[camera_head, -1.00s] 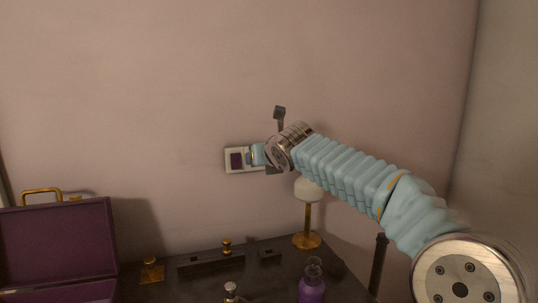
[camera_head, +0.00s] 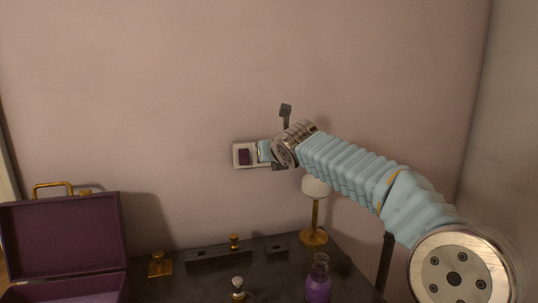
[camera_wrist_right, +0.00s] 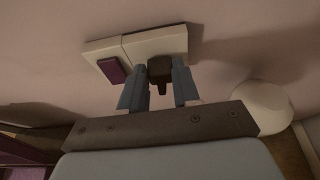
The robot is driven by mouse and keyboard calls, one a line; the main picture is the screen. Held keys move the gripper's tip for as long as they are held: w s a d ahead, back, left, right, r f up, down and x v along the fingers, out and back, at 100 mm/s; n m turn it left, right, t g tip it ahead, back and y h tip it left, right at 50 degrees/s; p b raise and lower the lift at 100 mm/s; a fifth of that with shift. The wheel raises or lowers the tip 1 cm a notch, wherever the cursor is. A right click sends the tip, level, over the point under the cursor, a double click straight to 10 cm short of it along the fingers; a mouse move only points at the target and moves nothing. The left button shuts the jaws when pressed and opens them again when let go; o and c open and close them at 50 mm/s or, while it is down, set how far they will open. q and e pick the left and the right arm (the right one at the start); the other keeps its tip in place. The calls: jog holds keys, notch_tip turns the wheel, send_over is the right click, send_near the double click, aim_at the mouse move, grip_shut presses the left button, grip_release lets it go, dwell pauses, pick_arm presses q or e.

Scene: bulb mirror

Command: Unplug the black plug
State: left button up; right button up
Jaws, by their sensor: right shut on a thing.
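The black plug (camera_wrist_right: 160,72) is a small dark block at the white wall plate (camera_wrist_right: 155,42) in the right wrist view. It sits between the two light-blue fingers of my right gripper (camera_wrist_right: 160,88), which is shut on it. I cannot tell how deep the plug sits in the plate. In the head view my right gripper (camera_head: 264,151) is at the right half of the wall plate (camera_head: 238,164) and hides the plug there. My left gripper is not in view.
Below the plate is a dark table (camera_head: 205,285) with a brass lamp (camera_head: 315,215) under my right arm, a purple flask (camera_head: 318,286) and a small bottle (camera_head: 238,288). An open purple case (camera_head: 62,240) stands at the left. The wall around the plate is clear.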

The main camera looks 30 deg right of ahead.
grip_shut()
jog(key=shift+s+a, duration=0.2)
jog(key=shift+s, duration=0.5)
dwell(0.5)
jog(key=s, duration=0.2)
jog(key=shift+s+a, duration=0.3)
jog(key=shift+s, duration=0.05)
dwell(0.4)
